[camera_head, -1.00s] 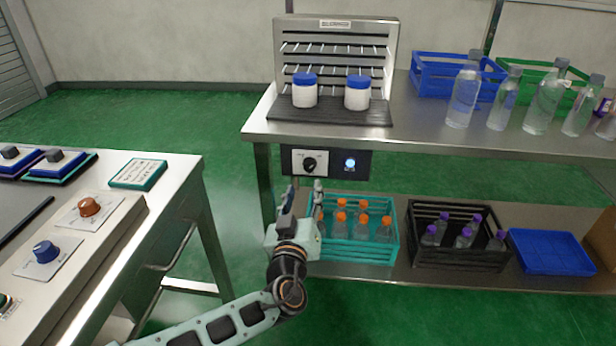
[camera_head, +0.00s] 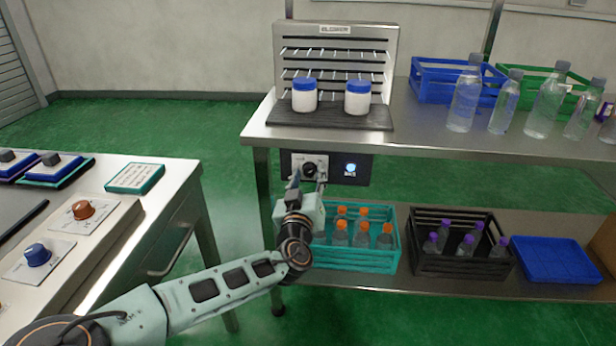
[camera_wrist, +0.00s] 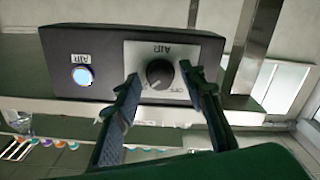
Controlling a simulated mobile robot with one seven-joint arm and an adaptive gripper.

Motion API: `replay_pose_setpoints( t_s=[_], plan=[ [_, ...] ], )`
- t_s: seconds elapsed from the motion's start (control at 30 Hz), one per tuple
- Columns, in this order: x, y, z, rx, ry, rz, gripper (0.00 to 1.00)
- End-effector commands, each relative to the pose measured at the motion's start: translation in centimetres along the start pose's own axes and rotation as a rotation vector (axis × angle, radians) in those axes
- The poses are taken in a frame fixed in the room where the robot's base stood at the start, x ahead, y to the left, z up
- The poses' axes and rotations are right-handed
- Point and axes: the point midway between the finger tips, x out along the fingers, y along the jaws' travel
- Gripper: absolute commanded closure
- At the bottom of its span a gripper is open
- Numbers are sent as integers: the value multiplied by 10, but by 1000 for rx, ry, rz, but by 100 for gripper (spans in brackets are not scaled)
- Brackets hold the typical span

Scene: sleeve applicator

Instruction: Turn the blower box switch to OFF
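The blower box (camera_head: 326,167) is a dark box mounted under the front edge of the steel table. Its black rotary switch (camera_head: 309,170) sits on a pale plate, with a lit blue-white lamp (camera_head: 350,168) to its right. In the wrist view, which is upside down, the knob (camera_wrist: 160,73) has a white pointer mark, and the plate reads AIR and what looks like OFF. My gripper (camera_head: 307,178) is open in front of the switch. In the wrist view its fingers (camera_wrist: 160,84) stand on either side of the knob, with gaps; contact does not show.
Above the box, the table (camera_head: 420,140) bears a slatted blower rack (camera_head: 335,40) with two blue-lidded white jars. Below, a teal crate (camera_head: 365,258) and a black crate (camera_head: 445,262) hold bottles. A control console (camera_head: 75,260) stands at left.

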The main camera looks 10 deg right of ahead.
Motion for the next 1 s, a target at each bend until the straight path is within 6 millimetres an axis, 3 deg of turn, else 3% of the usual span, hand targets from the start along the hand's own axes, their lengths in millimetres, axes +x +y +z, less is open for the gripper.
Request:
replay_pose_setpoints(
  t_s=[0.07, 0.3, 0.67, 1.0],
  plan=[
    [0, 0, 0, 0, 0, 0, 73],
    [0, 0, 0, 0, 0, 0, 100],
    [0, 0, 0, -56, -1, 0, 100],
    [0, 1, -1, -301, -1, 0, 100]
  ],
)
